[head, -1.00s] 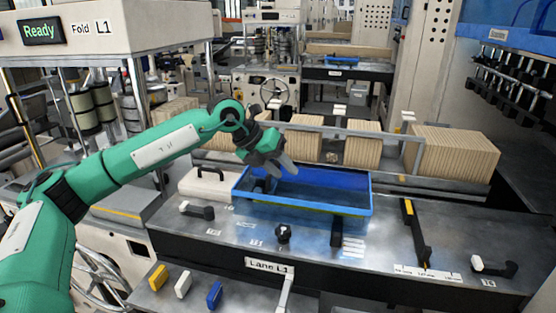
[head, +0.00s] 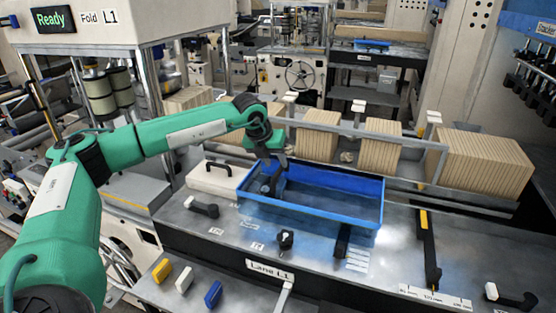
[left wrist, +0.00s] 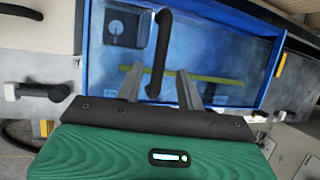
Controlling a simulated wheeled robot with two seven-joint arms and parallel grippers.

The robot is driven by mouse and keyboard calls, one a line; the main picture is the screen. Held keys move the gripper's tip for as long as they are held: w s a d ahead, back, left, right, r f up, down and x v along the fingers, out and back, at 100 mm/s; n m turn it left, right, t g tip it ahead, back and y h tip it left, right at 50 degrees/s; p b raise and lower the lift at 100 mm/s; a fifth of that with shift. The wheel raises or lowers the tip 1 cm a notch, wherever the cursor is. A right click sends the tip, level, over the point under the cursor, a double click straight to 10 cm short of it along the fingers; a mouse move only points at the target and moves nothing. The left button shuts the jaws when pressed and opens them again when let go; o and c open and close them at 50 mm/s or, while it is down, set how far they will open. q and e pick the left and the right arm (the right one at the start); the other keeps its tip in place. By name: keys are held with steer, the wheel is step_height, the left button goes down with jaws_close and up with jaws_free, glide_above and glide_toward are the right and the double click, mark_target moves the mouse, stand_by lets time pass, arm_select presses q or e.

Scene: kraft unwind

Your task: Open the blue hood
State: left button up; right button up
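The blue hood (head: 325,208) is a clear blue cover with a bright blue frame, lying closed-looking on the metal table in the head view. It also fills the upper part of the left wrist view (left wrist: 222,62). A black bar handle (left wrist: 158,55) stands on it. My left gripper (head: 272,186) is low over the hood's left end in the head view. In the left wrist view its two fingers (left wrist: 161,88) are apart, one on each side of the handle's near end. I cannot tell whether they touch it. My right gripper is not in view.
A white block with a black handle (head: 214,177) stands left of the hood. A black knob (head: 285,239) and several small levers are in front. A rail with stacks of kraft sheets (head: 380,147) runs behind. A Lane L1 label (head: 270,270) marks the front edge.

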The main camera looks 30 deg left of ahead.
mark_target(279, 169)
arm_select(q)
steer(key=shift+p+x, duration=0.4)
steer(key=shift+x, duration=0.55)
steer(key=shift+f, duration=0.35)
steer(key=shift+w+f, duration=0.2)
steer(key=shift+f, duration=0.05)
steer(key=shift+s, duration=0.1)
steer(key=c, duration=0.7)
jaws_close()
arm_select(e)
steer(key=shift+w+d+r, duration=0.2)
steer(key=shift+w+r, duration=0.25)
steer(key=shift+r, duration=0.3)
